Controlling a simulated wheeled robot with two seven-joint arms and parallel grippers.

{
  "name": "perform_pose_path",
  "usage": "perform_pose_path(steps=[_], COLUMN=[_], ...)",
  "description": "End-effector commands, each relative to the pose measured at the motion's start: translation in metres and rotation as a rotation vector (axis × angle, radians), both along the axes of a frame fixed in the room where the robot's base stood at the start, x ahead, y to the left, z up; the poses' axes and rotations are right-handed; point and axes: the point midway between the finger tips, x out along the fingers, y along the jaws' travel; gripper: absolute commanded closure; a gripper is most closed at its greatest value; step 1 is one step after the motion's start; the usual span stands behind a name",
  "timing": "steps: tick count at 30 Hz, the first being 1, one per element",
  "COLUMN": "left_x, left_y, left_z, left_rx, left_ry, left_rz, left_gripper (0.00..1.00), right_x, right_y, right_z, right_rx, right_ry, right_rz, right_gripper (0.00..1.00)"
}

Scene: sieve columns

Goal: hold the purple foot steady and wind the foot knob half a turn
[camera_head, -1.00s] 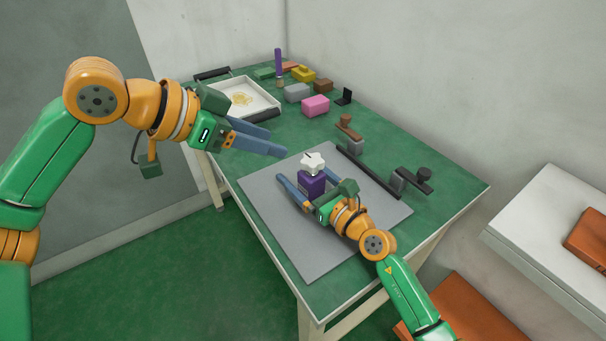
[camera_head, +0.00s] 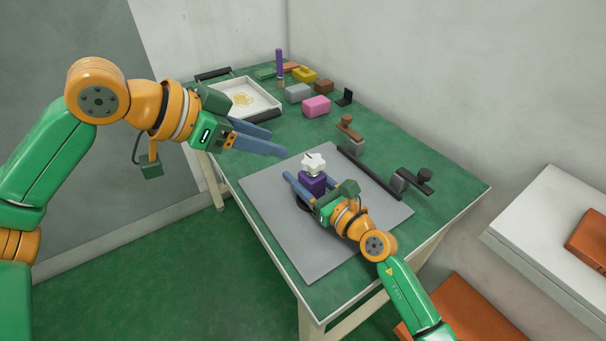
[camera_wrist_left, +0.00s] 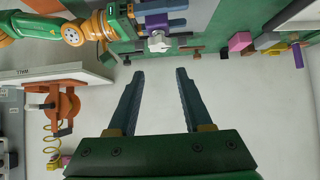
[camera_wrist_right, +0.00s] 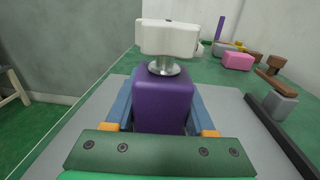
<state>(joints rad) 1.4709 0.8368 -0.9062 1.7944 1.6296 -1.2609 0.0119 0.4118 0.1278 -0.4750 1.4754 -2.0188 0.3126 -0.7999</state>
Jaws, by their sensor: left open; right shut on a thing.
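The purple foot (camera_head: 313,183) stands upright on the grey mat (camera_head: 283,237). The white foot knob (camera_head: 314,164) sits on top of it on a short metal stem. My right gripper (camera_head: 303,184) is shut on the purple foot; in the right wrist view its fingers lie along both sides of the purple foot (camera_wrist_right: 162,100), below the knob (camera_wrist_right: 168,38). My left gripper (camera_head: 277,141) is open and empty, up and to the left of the knob. The left wrist view also shows the knob (camera_wrist_left: 159,42), beyond the left fingertips (camera_wrist_left: 159,75).
A black rail (camera_head: 367,174) runs along the mat's far right side, with grey and brown clamps beside it. A white tray (camera_head: 247,99), a pink block (camera_head: 316,105) and several coloured blocks stand farther back. The mat's front part is clear.

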Motion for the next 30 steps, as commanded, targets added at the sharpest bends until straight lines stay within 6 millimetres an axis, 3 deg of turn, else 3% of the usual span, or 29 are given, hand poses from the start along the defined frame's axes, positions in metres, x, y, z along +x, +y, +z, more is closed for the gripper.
perform_pose_path(steps=[12,15,17,20,24,26,30], left_x=[0.000,0.004,0.012,0.036,0.056,0.054,0.030], left_y=[0.000,0.002,0.005,0.018,0.028,0.025,0.004], left_z=[0.000,-0.005,-0.017,-0.051,-0.090,-0.099,-0.103], left_rx=[0.000,0.024,0.088,0.322,0.814,1.035,1.514], left_ry=[0.000,-0.028,-0.105,-0.360,-0.850,-1.059,-1.503], left_rz=[0.000,-0.005,-0.023,-0.104,-0.351,-0.481,-0.756], left_gripper=[0.50,0.23,0.17,0.17,0.17,0.17,0.17], right_x=[0.000,0.000,0.000,0.000,0.000,0.000,0.000], right_y=[0.000,0.000,0.000,0.000,0.000,0.000,0.000], right_z=[-0.001,-0.001,-0.001,-0.001,0.000,0.000,0.000], right_rx=[-0.001,-0.001,-0.001,-0.001,-0.001,-0.001,-0.001], right_ry=[0.001,0.001,0.001,0.001,0.001,0.001,0.001], right_rz=[0.000,0.000,0.000,0.000,0.000,0.000,0.000], right_gripper=[1.00,1.00,1.00,1.00,1.00,1.00,1.00])
